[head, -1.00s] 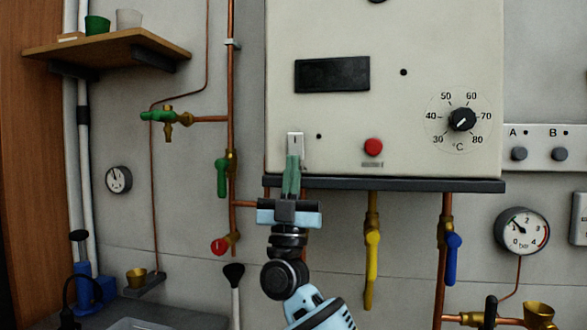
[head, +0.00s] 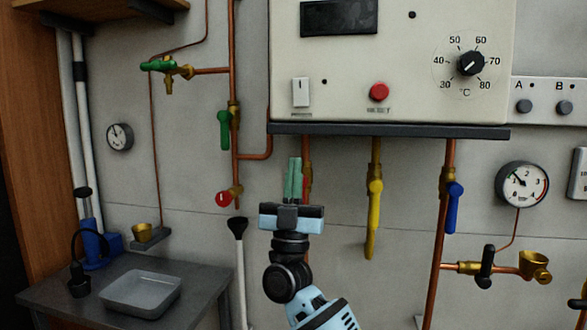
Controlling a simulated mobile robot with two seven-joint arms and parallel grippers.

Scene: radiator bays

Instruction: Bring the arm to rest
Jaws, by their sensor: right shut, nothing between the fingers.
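My right gripper (head: 293,180) is in the middle of the head view, below the boiler panel's dark lower edge. Its green fingers point up and are closed together with nothing between them. It is in front of a copper pipe and apart from the white rocker switch (head: 300,92), which sits above it on the panel. My left gripper is not in view.
The boiler (head: 400,75) carries a red button (head: 379,92) and a dial (head: 470,63). Yellow (head: 374,215) and blue (head: 454,205) valve handles hang below it. A red knob (head: 223,198) is left of my gripper. A grey tray (head: 142,292) is on the bench (head: 205,287).

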